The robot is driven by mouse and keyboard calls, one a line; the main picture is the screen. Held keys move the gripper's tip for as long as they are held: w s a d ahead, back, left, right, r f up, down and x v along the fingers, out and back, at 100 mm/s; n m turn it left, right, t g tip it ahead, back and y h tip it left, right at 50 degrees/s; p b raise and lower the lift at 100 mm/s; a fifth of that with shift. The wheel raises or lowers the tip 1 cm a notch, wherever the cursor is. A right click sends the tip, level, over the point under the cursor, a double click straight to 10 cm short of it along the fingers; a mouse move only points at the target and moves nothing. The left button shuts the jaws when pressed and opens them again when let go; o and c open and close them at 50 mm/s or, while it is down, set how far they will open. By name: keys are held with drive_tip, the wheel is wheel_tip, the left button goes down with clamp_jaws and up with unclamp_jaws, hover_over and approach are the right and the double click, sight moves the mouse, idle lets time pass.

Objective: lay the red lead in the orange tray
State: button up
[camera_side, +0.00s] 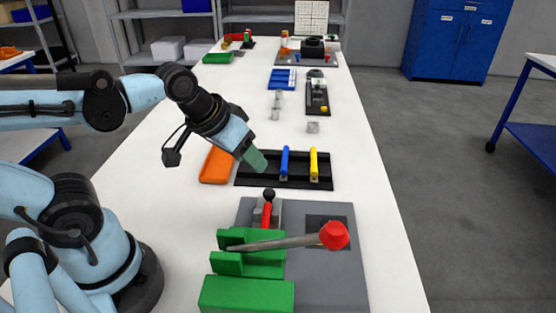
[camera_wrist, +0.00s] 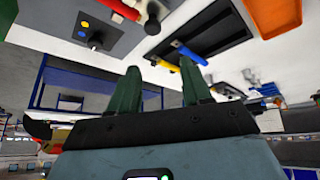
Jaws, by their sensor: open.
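The orange tray (camera_side: 216,165) stands at the left end of a black tray (camera_side: 255,181); it also shows at the upper right of the wrist view (camera_wrist: 280,15). My gripper (camera_side: 254,160) is over the black tray's left part, beside the orange tray. In the wrist view its green fingers (camera_wrist: 160,85) are apart with nothing between them. No red lead is clear. A red piece (camera_side: 267,214) sits by a black knob on the grey plate; I cannot tell whether it is a lead or a handle.
A blue lead (camera_side: 285,162) and a yellow lead (camera_side: 313,163) stand in the black tray. In front, a green cradle (camera_side: 246,294) holds a tapered grey rod (camera_side: 285,241) with a red end, over the grey plate (camera_side: 345,285). Small grey pieces (camera_side: 313,127) lie behind.

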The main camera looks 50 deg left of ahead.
drive_tip(key=s+d+r+n+g, duration=0.1)
drive_tip(key=d+r+n+g, duration=0.1)
drive_tip(key=d+n+g, duration=0.4)
drive_tip(key=n, duration=0.2)
hover_over(265, 221)
drive_tip(key=shift+s+a+f, duration=0.1)
drive_tip(key=shift+f, duration=1.5)
drive_tip(key=shift+s+a+f, duration=0.1)
drive_tip(key=shift+f, duration=1.5)
drive_tip(key=shift+w+d+f, duration=0.1)
drive_tip(key=shift+f, duration=1.2)
drive_tip(key=shift+w+d+f, duration=0.1)
drive_tip(key=shift+f, duration=1.2)
clamp_jaws()
